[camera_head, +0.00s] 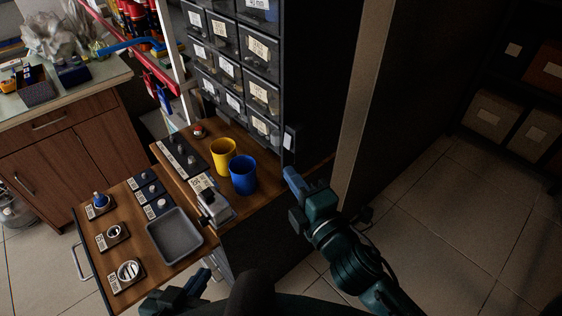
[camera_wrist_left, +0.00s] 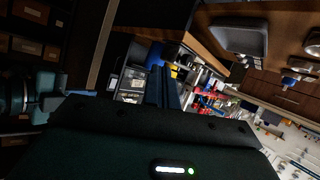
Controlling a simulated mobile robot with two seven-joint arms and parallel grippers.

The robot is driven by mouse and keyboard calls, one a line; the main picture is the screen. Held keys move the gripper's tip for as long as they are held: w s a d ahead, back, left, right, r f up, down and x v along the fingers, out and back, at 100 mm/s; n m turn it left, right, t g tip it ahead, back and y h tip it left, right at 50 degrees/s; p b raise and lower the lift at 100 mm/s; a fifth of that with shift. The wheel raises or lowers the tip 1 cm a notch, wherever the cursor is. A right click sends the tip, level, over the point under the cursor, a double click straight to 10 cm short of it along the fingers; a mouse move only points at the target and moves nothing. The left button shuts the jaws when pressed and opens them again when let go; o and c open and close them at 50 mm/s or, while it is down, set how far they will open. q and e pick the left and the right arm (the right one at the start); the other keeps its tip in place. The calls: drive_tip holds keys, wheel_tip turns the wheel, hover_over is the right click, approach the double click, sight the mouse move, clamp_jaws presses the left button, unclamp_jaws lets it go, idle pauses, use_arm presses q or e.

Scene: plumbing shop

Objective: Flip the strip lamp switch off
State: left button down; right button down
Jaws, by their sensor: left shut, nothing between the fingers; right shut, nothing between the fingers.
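A small dark switch box (camera_head: 290,138) with a pale label is on the near right edge of the small-parts drawer cabinet (camera_head: 262,75). I take it for the strip lamp switch; its on or off position is too small to tell. My right gripper (camera_head: 289,174) is shut and empty, a little below the switch box in the picture and apart from it. My left gripper (camera_head: 204,278) is shut and empty, low in the head view near the pulled-out drawer's front right corner. Its closed fingers show in the left wrist view (camera_wrist_left: 163,86).
A yellow cup (camera_head: 223,155) and a blue cup (camera_head: 243,176) stand on the bench beneath the cabinet. A grey tray (camera_head: 152,234) and several labelled fittings lie in the drawer. A tall post (camera_head: 361,100) stands right of the cabinet. Open floor (camera_head: 445,215) lies to the right.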

use_arm(q)
drive_tip(key=shift+w+a+r, duration=0.1)
drive_tip(key=shift+r, duration=0.35)
use_arm(e)
drive_tip(key=shift+v, duration=1.2)
use_arm(q)
drive_tip(key=shift+f, duration=0.15)
use_arm(e)
drive_tip(key=shift+r, duration=0.1)
